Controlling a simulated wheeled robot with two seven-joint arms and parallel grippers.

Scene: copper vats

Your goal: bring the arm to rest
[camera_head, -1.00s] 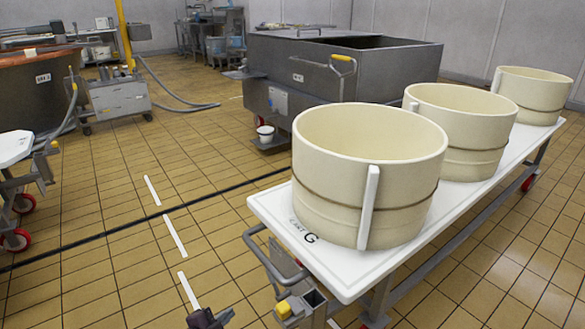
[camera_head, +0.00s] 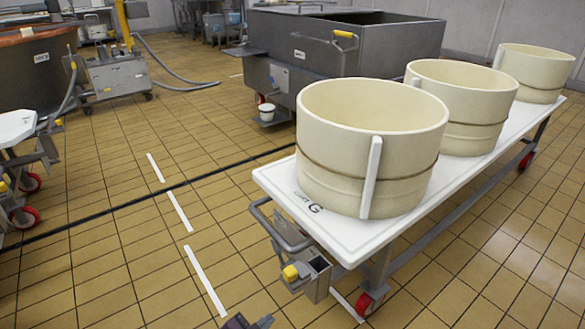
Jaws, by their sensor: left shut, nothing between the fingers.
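My left gripper (camera_head: 248,322) shows only in part at the bottom edge of the head view, a small dark shape over the tiled floor. It is shut and empty. It is left of and below the handle end of the white cart (camera_head: 342,238), apart from it. The rest of my left arm is out of the picture. My right gripper is not in view.
Cream tubs stand in a row on the cart: near (camera_head: 335,185), middle (camera_head: 470,140) and far (camera_head: 540,70). A grey metal vat (camera_head: 320,75) stands behind. A copper vat (camera_head: 35,75) and wheeled machine (camera_head: 118,78) are at left. The tiled floor (camera_head: 120,230) between is clear.

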